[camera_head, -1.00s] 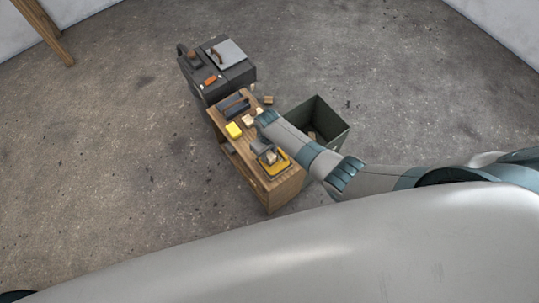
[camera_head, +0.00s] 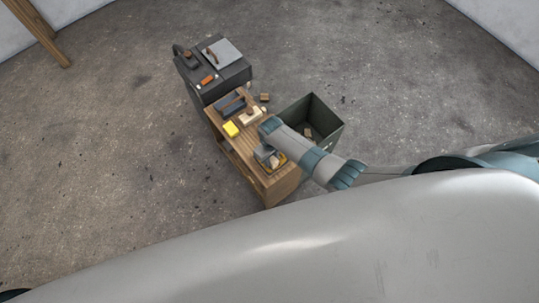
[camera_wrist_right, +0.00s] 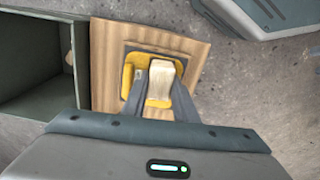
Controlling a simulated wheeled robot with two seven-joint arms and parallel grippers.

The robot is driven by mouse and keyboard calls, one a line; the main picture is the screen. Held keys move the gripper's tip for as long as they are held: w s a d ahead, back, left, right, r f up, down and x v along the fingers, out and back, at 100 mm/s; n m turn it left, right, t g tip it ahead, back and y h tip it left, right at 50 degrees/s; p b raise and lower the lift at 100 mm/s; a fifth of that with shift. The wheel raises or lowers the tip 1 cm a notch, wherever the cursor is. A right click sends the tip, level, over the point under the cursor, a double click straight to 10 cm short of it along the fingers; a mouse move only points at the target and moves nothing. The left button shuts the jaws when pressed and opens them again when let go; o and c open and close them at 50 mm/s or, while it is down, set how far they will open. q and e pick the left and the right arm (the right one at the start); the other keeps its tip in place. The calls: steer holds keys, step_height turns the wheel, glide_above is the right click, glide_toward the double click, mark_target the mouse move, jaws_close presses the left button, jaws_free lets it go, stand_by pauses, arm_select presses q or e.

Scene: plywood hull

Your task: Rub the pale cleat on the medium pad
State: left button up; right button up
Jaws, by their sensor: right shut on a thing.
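My right gripper (camera_head: 270,160) is at the near end of the wooden bench (camera_head: 268,188). It is shut on the pale cleat (camera_wrist_right: 161,80), a light wooden block that sits between the fingers in the right wrist view. The yellow pad (camera_wrist_right: 130,80) in its dark frame lies directly beneath the cleat, on the wooden top. I cannot tell if the cleat touches it. In the head view the arm hides most of the pad. No label shows to confirm that it is the medium one. My left gripper is not in view.
A yellow block (camera_head: 231,129), a pale wooden piece (camera_head: 251,118) and a dark tray (camera_head: 230,106) are farther along the bench. An open green-grey bin (camera_head: 327,128) stands beside it. A dark cabinet (camera_head: 222,84) with a grey plate (camera_head: 223,52) stands behind.

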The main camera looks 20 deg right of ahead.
steer(key=shift+w, duration=0.15)
steer(key=shift+w+a+b, duration=0.3)
steer(key=shift+w+b, duration=0.15)
steer(key=shift+w, duration=0.4)
steer(key=shift+w+a+b, duration=0.3)
steer(key=shift+w+b, duration=0.15)
steer(key=shift+w, duration=0.35)
steer(key=shift+s+r, duration=0.1)
steer(key=shift+s, duration=0.05)
steer(key=shift+s+d+p, duration=0.3)
steer(key=shift+s+p, duration=0.4)
steer(key=shift+p, duration=0.05)
steer(key=shift+s+d+p, duration=0.25)
steer(key=shift+s+p, duration=0.25)
steer(key=shift+s, duration=0.25)
steer(key=shift+s+d+f, duration=0.1)
steer(key=shift+s+f, duration=0.15)
steer(key=shift+w, duration=0.1)
